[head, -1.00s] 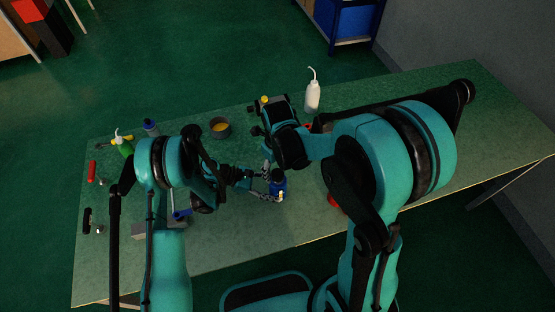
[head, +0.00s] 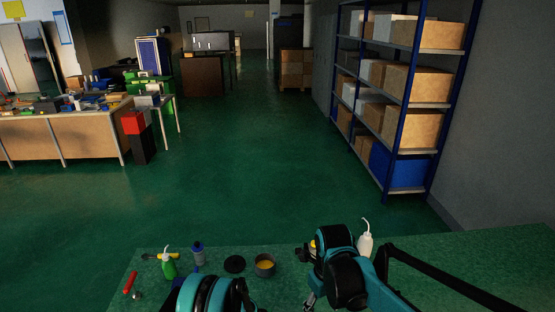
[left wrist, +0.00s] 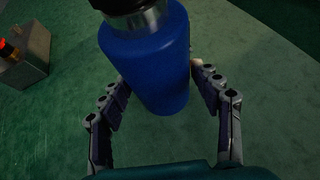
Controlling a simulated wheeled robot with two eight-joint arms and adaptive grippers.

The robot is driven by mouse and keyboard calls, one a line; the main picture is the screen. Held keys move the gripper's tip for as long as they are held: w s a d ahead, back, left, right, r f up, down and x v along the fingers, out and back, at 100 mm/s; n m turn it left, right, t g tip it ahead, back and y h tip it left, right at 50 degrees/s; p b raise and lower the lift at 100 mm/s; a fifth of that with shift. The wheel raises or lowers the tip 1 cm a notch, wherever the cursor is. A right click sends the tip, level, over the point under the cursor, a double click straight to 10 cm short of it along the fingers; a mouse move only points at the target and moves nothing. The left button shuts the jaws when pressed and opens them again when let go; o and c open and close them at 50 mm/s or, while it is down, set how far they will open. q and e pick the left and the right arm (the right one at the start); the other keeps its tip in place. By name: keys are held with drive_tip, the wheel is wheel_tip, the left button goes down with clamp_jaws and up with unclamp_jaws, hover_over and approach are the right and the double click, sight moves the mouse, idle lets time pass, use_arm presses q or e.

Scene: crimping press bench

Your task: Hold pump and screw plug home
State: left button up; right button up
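In the left wrist view a blue cylindrical body (left wrist: 150,65), which I take for the pump, stands between the fingers of my left gripper (left wrist: 157,80). A metal neck with a dark top (left wrist: 140,14) shows at the upper edge, partly cut off. I cannot make out the plug in either view.
On the bench (head: 480,262) are a green bottle (head: 168,265), a blue bottle (head: 197,255), a black disc (head: 234,264), a round pot (head: 264,267), a white squeeze bottle (head: 365,244) and a red-handled tool (head: 130,282). A grey block (left wrist: 24,62) stands left in the wrist view. The bench's right is clear.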

use_arm(q)
drive_tip(key=shift+r, duration=0.15)
drive_tip(key=shift+r, duration=0.6)
drive_tip(key=o, duration=0.6)
drive_tip(key=shift+c, duration=0.2)
